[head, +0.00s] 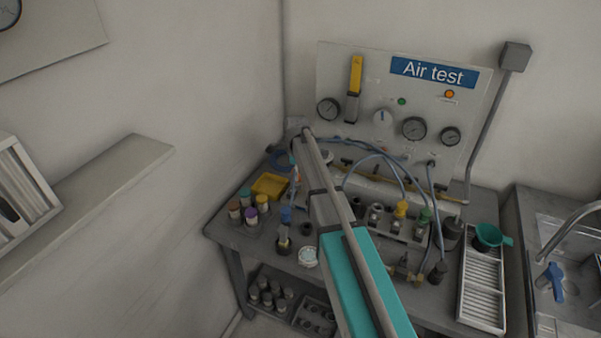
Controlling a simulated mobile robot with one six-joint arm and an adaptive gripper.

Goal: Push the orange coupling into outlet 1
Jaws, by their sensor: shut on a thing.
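My arm reaches up across the bench, and its end hides the area behind it. My gripper is not visible; it is hidden behind the arm or too small to make out. I cannot make out the orange coupling. A grey outlet block (388,226) stands on the bench right of my arm. A yellow coupling (401,208) and a green coupling (424,216) stand upright at its right part. The sockets to their left look dark and grey. The outlet numbers are too small to read, so I cannot tell which is outlet 1.
The Air test panel (480,125) with gauges stands behind, and blue hoses (392,165) arc before it. A yellow tray (269,186) and several capped bottles (249,214) stand at left. A white rack (481,288) and green funnel (489,235) stand at right.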

